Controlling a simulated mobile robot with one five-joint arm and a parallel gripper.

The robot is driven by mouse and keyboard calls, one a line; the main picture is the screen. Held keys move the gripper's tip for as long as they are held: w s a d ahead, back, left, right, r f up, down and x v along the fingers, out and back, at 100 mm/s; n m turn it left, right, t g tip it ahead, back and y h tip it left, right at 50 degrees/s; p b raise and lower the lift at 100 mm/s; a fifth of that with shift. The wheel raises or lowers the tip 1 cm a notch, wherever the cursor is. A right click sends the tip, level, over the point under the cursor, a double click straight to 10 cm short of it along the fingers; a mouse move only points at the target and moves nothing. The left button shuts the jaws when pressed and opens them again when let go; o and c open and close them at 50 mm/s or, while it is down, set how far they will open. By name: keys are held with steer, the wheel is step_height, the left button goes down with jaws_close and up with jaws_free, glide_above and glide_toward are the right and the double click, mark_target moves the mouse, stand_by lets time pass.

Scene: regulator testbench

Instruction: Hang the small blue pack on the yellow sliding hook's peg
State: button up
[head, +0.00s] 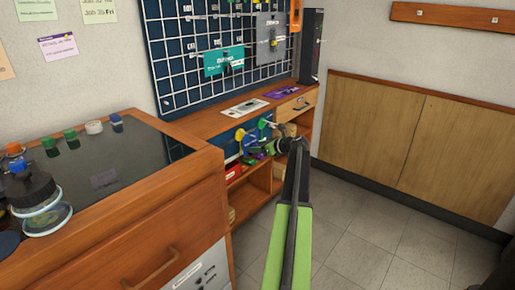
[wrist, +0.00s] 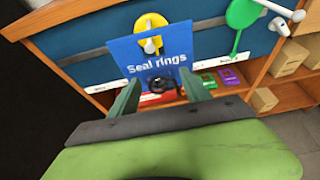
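The small blue pack (wrist: 125,55), printed "Seal rings", hangs in front of a dark blue panel in the wrist view. The yellow sliding hook (wrist: 150,22) is at the pack's top edge. Its yellow end shows in front of the pack's upper part, so the peg appears to pass through the pack, though the hole itself is not clear. My gripper (wrist: 160,82) has its two green fingers spread apart at the pack's lower part. I see no clear grip on it. In the head view the yellow hook (head: 240,134) is small, and my gripper (head: 266,147) is beside it, with the pack hard to make out.
A green hook (wrist: 242,14) with a pale peg is right of the yellow one. Green and purple packs (wrist: 230,78) and cardboard boxes (wrist: 264,99) lie on shelves below. A wooden bench (head: 120,225) stands at the left. The tiled floor at right is clear.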

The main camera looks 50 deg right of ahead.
steer(key=shift+o, duration=0.7)
steer(key=p+v, duration=0.6)
steer(key=v, duration=1.1)
steer(key=shift+s+p, duration=0.2)
steer(key=shift+p, duration=0.1)
